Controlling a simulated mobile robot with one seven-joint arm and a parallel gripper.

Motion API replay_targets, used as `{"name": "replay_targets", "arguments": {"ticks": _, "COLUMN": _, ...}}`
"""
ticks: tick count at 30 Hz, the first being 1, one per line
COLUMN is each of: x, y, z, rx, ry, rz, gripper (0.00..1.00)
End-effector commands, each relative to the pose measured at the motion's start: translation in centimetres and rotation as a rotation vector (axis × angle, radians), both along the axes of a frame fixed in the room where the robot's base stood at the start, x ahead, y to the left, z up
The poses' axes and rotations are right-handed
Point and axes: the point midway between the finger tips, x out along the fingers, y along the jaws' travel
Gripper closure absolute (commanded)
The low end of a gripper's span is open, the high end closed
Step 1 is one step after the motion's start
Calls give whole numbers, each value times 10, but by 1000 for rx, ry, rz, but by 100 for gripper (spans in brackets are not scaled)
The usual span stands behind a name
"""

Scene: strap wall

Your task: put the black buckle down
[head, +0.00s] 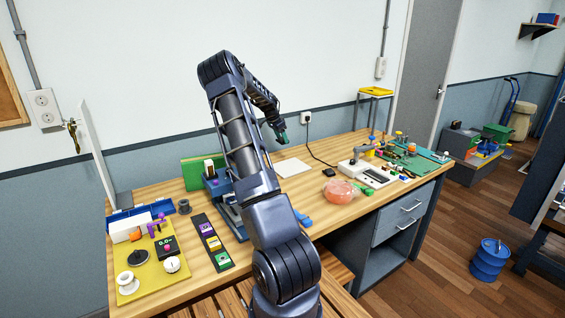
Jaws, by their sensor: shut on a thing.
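My gripper (283,139) is at the end of my raised arm, pointing down above the back part of the wooden workbench, near the wall. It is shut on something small. The black buckle cannot be told apart from the dark gripper at this size, and no strap shows clearly at the fingers. Below and right of the gripper a pale flat pad (293,167) lies on the bench. The gripper is clearly above the bench top (345,215), apart from it.
A black box (328,172) on a cable from the wall socket (306,117) lies right of the pad. A yellow board (134,288) with parts fills the left end. My arm hides the bench's middle.

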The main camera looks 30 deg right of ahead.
Motion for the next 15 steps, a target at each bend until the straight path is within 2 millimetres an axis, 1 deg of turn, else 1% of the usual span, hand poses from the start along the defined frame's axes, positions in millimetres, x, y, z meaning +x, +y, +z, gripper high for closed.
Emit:
{"name": "replay_targets", "arguments": {"ticks": 1, "x": 0, "y": 0, "z": -12, "rx": 0, "ry": 2, "rz": 0, "gripper": 65}}
{"name": "replay_targets", "arguments": {"ticks": 9, "x": 0, "y": 0, "z": -68, "rx": 0, "ry": 2, "rz": 0, "gripper": 65}}
{"name": "replay_targets", "arguments": {"ticks": 12, "x": 0, "y": 0, "z": -82, "rx": -1, "ry": 1, "rz": 1, "gripper": 65}}
{"name": "replay_targets", "arguments": {"ticks": 15, "x": 0, "y": 0, "z": -91, "rx": -1, "ry": 0, "rz": 1, "gripper": 65}}
